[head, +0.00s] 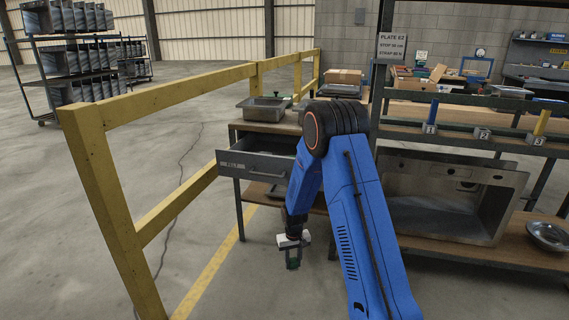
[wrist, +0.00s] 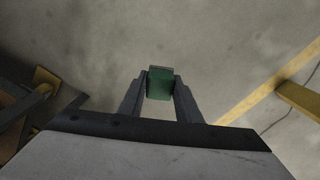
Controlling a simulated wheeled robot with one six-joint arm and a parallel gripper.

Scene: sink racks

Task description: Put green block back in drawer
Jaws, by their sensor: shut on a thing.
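The green block (wrist: 160,84) is held between the two fingers of my gripper (wrist: 160,98) in the wrist view, with bare floor below it. In the head view the green block (head: 292,262) shows small and dark at the tip of my gripper (head: 292,252), which hangs low in front of the bench. The drawer (head: 258,165) is pulled open at the left end of the bench, above and to the left of the gripper. My arm hides the drawer's right end, and its inside shows only in part.
A yellow railing (head: 150,100) runs along the left, close to the open drawer. A lower shelf (head: 470,252) holds a large steel sink (head: 440,200) and a metal bowl (head: 547,236) at the right. The floor between the railing and the gripper is clear.

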